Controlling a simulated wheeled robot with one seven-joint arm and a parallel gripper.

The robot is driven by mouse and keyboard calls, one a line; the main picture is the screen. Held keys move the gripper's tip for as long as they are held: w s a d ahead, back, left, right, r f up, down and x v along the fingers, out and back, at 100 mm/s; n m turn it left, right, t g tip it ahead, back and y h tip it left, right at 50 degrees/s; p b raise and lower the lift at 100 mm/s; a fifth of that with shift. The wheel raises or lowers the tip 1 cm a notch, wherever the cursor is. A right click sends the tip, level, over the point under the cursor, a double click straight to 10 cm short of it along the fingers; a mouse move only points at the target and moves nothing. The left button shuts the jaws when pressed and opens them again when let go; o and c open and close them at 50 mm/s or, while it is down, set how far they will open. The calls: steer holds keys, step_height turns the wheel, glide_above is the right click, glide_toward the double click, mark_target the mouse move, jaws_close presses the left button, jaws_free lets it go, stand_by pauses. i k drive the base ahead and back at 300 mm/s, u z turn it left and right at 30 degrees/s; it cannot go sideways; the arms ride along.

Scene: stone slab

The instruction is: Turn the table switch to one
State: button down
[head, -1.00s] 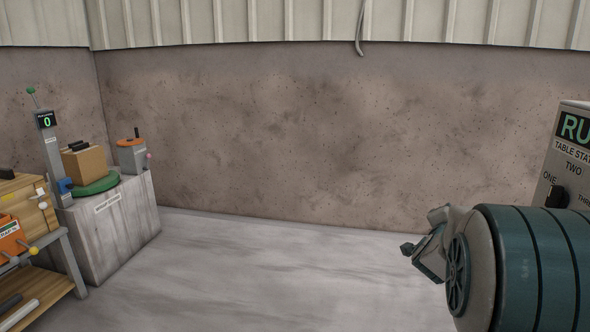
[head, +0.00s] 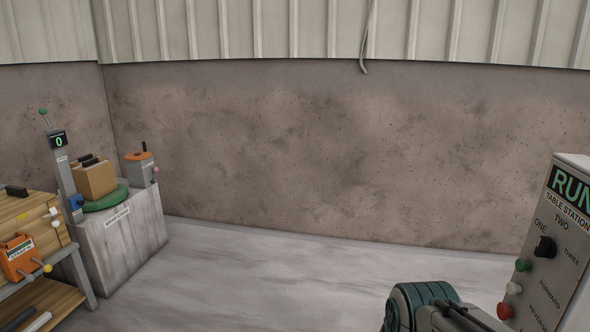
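The table station control box (head: 562,225) stands at the right edge, partly cut off. It is grey with a green RUN display (head: 570,185) on top. Its black rotary switch (head: 545,247) sits among the labels ONE, TWO and THREE. I cannot tell surely which label the switch points to. A green button (head: 522,265) and a red button (head: 505,311) stick out from its left part, by FORWARD and REVERSE. My teal and grey arm shows at the bottom right, below and left of the switch, apart from it in the picture. My gripper's fingers do not show.
At the left, a stone block (head: 125,238) bears a green turntable (head: 107,199) with a cardboard box (head: 94,180), beside a post with a display reading 0. The middle floor is clear.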

mark_target(545, 247)
steer(key=z, duration=1.35)
